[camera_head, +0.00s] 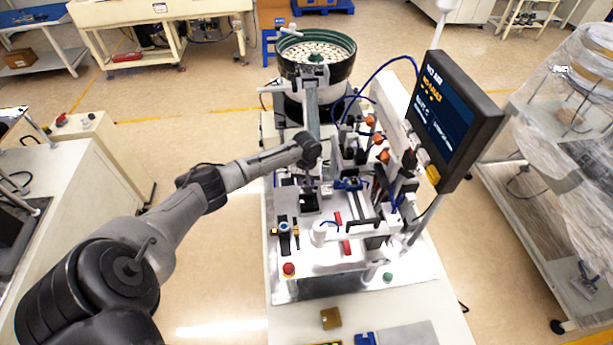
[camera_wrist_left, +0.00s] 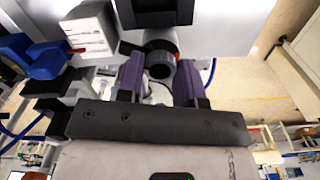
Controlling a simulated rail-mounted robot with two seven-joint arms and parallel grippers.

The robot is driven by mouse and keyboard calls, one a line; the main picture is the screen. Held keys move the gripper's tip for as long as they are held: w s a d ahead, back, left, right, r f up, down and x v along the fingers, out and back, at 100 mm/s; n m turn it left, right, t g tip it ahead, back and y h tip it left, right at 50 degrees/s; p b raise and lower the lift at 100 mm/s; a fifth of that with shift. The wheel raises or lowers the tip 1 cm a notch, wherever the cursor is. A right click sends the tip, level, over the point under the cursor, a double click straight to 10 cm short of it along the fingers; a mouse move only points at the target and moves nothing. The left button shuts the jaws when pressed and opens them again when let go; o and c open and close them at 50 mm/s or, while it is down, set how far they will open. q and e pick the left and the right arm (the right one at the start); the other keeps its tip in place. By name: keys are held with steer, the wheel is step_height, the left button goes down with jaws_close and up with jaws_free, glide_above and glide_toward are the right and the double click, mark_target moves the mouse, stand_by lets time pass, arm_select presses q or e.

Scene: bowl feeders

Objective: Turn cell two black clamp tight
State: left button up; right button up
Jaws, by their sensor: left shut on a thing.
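The black clamp (camera_wrist_left: 160,60) shows in the left wrist view as a round dark knob with a hollow-looking centre, on a pale grey fitting. My left gripper (camera_wrist_left: 161,78) has its two purple fingers on either side of the knob and is shut on it. In the head view my left arm reaches in from the left, its dark wrist over the middle of the machine cell. There the wrist hides the clamp, and the fingers are too small to make out. How tight the clamp is cannot be told. My right gripper is in neither view.
A green-rimmed bowl feeder (camera_head: 316,50) stands behind the wrist, with a track running toward me. A monitor (camera_head: 440,118) stands at the right. White and orange fixtures crowd the cell's right side. A red button (camera_head: 288,269) and a brown block (camera_head: 330,319) are in front.

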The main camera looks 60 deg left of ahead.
arm_select(q)
steer(key=m+p, duration=0.1)
steer(key=m, duration=0.2)
steer(key=shift+r, duration=0.1)
steer(key=m+p, duration=0.1)
steer(key=m, duration=0.1)
steer(key=shift+m, duration=0.3)
steer(key=m+p, duration=0.1)
steer(key=m, duration=0.2)
steer(key=shift+m, duration=0.9)
steer(key=o, duration=0.9)
